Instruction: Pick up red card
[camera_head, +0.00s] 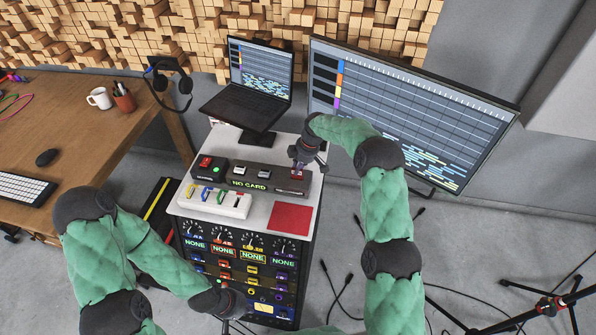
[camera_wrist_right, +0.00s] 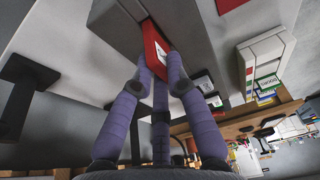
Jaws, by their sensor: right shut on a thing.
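The red card (camera_wrist_right: 156,50) is between the purple fingertips of my right gripper (camera_wrist_right: 163,76), which is shut on it. Its upper end lies against the edge of a grey block in the right wrist view; whether it sits in a slot there cannot be told. In the head view my right gripper (camera_head: 299,160) is at the right end of the grey control box (camera_head: 250,179), pointing down, with a bit of red (camera_head: 297,174) below it. The box display reads "NO CARD". My left gripper (camera_head: 233,302) is low at the rack's front, its fingers unclear.
A white card holder (camera_head: 235,207) with coloured cards and a flat red square (camera_head: 290,219) are on the white rack top (camera_head: 255,220). A laptop (camera_head: 250,85) and large monitor (camera_head: 410,110) stand behind. A wooden desk (camera_head: 85,130) is at left.

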